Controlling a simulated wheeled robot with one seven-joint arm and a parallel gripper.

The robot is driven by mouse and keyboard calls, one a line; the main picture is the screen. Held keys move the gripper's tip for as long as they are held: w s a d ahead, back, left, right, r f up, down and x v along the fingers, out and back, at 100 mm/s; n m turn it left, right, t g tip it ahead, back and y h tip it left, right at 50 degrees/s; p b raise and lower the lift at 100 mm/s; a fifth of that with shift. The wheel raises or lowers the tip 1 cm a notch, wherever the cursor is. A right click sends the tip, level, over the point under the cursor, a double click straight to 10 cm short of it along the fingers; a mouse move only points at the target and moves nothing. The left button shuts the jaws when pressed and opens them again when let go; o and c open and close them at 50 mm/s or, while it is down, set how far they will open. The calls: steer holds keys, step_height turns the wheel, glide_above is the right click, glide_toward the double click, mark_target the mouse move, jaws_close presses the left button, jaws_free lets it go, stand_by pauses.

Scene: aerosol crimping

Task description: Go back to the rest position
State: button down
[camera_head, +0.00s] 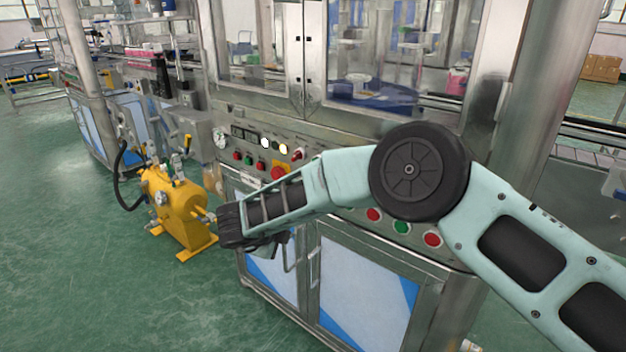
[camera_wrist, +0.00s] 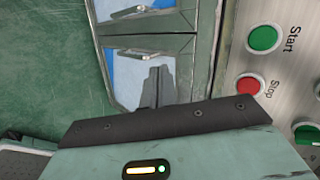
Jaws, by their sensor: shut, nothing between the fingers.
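My arm reaches from the lower right of the head view across the front of the crimping machine (camera_head: 352,250). Its wrist end is in front of the machine's lower cabinet, beside the yellow pump unit (camera_head: 180,208). My gripper is seen best in the wrist view (camera_wrist: 154,75), where its dark fingers are together with nothing between them. In the head view it is small and dark under the wrist, and its fingers are hard to make out. Behind the fingers in the wrist view are cabinet doors with metal handles (camera_wrist: 140,53).
The control panel has a green Start button (camera_wrist: 263,38) and a red Stop button (camera_wrist: 248,85) in the wrist view. A red knob (camera_head: 278,174) is close above my forearm in the head view. Open green floor (camera_head: 70,230) lies at the left.

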steer(key=s+a+r+n+t+y, duration=0.1)
steer(key=s+a+r+n+y, duration=0.2)
steer(key=r+n, duration=0.4)
steer(key=s+a+r+n+y, duration=0.1)
steer(key=a+r+n+y, duration=0.25)
steer(key=r+y, duration=0.45)
steer(key=s+d+r+n+g, duration=0.2)
steer(key=s+d+r+n, duration=0.1)
steer(key=s+n, duration=0.25)
steer(key=s+d+r+n+g, duration=0.2)
steer(key=s+n, duration=0.2)
steer(key=s, duration=0.2)
steer(key=s+d+f+n+g+h, duration=0.25)
steer(key=s+d+n+h, duration=0.2)
steer(key=s+d, duration=0.85)
steer(key=s+d+f+n+g+h, duration=0.1)
steer(key=s+d+n+g+h, duration=0.3)
steer(key=s+d, duration=0.85)
steer(key=w+d+r+p, duration=0.1)
steer(key=r+p, duration=0.6)
steer(key=w+d+r+y+p, duration=0.1)
steer(key=w+d+r+p, duration=0.1)
steer(key=r+p, duration=0.4)
steer(key=shift+w+r+n+p, duration=0.2)
steer(key=shift+r+n+p, duration=0.2)
steer(key=shift+p, duration=0.3)
steer(key=shift+f+t, duration=0.1)
steer(key=shift+t, duration=0.15)
